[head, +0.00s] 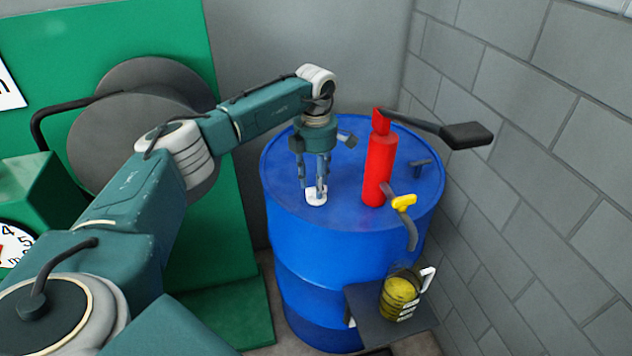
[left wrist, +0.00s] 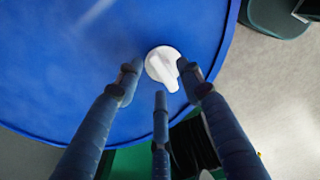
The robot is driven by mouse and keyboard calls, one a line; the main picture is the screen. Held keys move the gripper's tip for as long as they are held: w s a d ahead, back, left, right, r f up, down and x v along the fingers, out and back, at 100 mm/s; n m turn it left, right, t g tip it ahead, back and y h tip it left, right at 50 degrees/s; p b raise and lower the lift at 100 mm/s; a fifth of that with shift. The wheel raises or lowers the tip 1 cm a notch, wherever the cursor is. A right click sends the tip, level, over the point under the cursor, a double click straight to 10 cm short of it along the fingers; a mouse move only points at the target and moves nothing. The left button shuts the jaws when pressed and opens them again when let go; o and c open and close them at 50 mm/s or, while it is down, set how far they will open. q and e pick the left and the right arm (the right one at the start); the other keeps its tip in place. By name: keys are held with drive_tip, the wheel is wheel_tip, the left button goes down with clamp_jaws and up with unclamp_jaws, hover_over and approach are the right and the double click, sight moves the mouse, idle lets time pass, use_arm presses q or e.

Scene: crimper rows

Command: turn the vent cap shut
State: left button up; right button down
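The white vent cap (head: 316,199) sits on the top of the blue drum (head: 345,250), near its front left rim. In the left wrist view the cap (left wrist: 162,64) is a round knob with a raised ridge pointing toward the lower edge. My left gripper (head: 313,187) points straight down over the cap. Its three dark fingers are spread apart, also in the left wrist view (left wrist: 158,76), with one on each side of the cap and one below it. I cannot tell whether any fingertip touches it. My right gripper is out of view.
A red hand pump (head: 378,165) with a dark lever (head: 465,135) and yellow-handled spout (head: 404,202) stands right of the cap. A jug of yellow liquid (head: 399,294) sits on a low dark shelf. A block wall (head: 530,170) is close on the right.

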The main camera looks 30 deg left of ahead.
use_arm(q)
wheel_tip(320, 180, up, 12)
idle(0.6)
drive_tip(key=shift+s+f, duration=0.1)
idle(0.4)
